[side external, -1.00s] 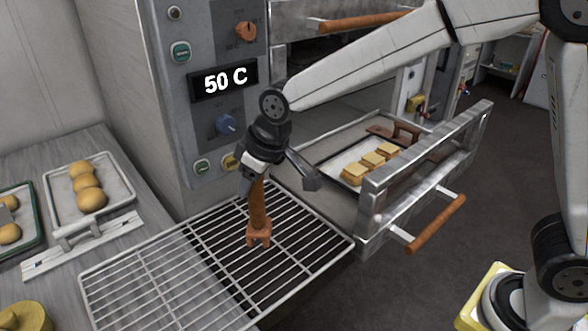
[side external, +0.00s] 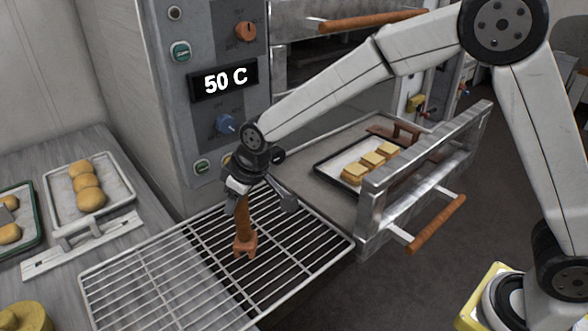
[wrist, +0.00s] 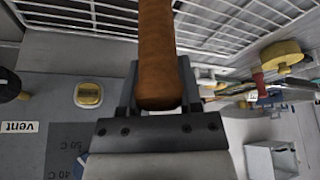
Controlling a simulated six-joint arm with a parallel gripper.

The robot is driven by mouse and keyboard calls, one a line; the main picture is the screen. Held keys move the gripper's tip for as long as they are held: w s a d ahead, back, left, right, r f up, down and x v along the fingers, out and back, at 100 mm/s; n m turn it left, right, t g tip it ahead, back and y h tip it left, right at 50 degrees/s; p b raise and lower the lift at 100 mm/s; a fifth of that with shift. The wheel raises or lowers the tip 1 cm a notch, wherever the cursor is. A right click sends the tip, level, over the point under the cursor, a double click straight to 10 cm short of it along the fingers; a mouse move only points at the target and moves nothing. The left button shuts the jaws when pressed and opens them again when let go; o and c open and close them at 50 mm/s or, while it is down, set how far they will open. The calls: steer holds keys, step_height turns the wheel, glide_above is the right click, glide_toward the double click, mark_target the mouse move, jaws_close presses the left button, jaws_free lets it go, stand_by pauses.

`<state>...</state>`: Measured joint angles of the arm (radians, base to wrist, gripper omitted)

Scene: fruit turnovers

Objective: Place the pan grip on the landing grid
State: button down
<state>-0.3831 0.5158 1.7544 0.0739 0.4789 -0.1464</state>
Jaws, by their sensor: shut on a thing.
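The pan grip (side external: 243,225) is an orange-brown handle with a forked lower end. My gripper (side external: 240,190) is shut on its upper part and holds it nearly upright, fork down, over the landing grid (side external: 165,275). The grid is a wire rack beside the oven front. I cannot tell whether the fork touches the wires. In the wrist view, the pan grip's handle (wrist: 156,60) is between the two fingers of my gripper (wrist: 158,85), and part of the grid shows behind it.
The open oven drawer (side external: 400,210) holds a tray with golden pastries (side external: 371,163), right of the grid. A tray of round buns (side external: 88,188) lies on the left counter. The oven control panel (side external: 215,80) stands behind my gripper. Bare grid surrounds the grip.

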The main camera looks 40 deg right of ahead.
steer(key=shift+f, duration=0.95)
steer(key=shift+c, duration=1.4)
jaws_free()
steer(key=shift+f, duration=0.1)
steer(key=v, duration=1.2)
steer(key=shift+r, duration=0.2)
